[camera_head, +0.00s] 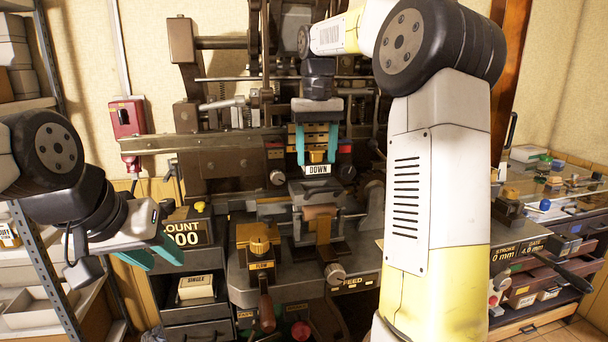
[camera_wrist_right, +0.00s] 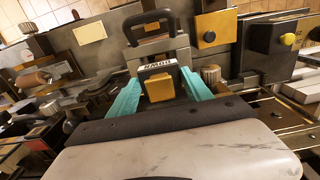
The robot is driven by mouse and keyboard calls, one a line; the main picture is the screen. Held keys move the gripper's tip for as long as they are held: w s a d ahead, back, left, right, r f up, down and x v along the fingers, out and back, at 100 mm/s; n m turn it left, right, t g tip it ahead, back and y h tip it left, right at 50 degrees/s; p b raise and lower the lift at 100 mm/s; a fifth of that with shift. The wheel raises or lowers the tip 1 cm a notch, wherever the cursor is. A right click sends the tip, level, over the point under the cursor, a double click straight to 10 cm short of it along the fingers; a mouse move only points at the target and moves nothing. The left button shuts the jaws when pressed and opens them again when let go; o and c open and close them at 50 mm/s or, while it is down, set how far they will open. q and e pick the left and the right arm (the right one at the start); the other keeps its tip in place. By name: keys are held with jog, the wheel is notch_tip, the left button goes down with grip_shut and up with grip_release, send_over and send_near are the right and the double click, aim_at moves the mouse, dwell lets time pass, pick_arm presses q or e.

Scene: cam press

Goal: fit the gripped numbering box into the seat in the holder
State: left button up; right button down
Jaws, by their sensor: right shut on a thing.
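My right gripper (camera_head: 317,160) points down over the press, its teal fingers on both sides of the numbering box. The box has a yellow block (camera_head: 316,155) and a white label reading DOWN. In the right wrist view the yellow block (camera_wrist_right: 160,88) sits between the teal fingers (camera_wrist_right: 160,95). The holder (camera_head: 317,189), a grey frame with a dark handle, is just below the box in the head view; it also shows in the right wrist view (camera_wrist_right: 150,47). Its seat is hidden, and I cannot tell whether box and holder touch. My left gripper (camera_head: 158,256) is open and empty, far left.
A yellow knob block marked FLOW (camera_head: 259,246) stands front left of the holder, with a copper-coloured roller (camera_head: 320,212) below the holder. A COUNT display (camera_head: 187,233) and a red switch box (camera_head: 128,118) are left. A crowded bench (camera_head: 560,180) is right.

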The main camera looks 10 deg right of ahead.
aim_at(316, 162)
jog(key=shift+f, duration=2.4)
jog(key=shift+f, duration=0.2)
jog(key=shift+c, duration=2.2)
grip_release()
